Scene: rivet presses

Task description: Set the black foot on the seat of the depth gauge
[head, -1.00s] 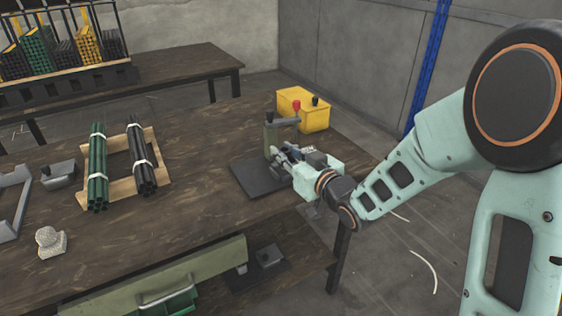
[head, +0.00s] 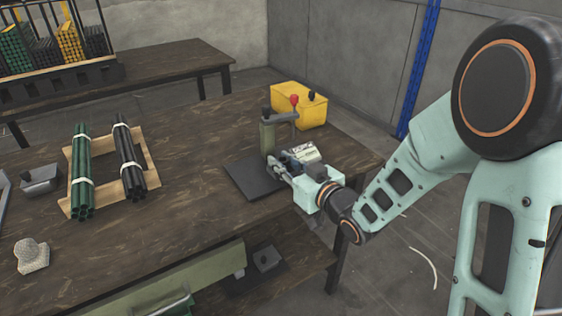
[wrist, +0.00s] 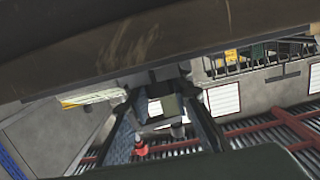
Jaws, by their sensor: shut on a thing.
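My gripper (head: 283,168) is low over the dark base plate (head: 248,181) of a small press with a grey-green column (head: 267,138) and a red knob (head: 294,100). It is in front of the column and partly hides the plate. In the wrist view my gripper (wrist: 168,120) has its two dark fingers on either side of a small dark block (wrist: 171,106), on which it is shut. I cannot tell for sure that this is the black foot. I cannot identify the depth gauge's seat, nor tell whether the held piece touches anything.
A yellow box (head: 300,108) stands behind the press. Green rods (head: 82,175) and black rods (head: 130,158) lie on a wooden rack to the left. The bench's middle is clear.

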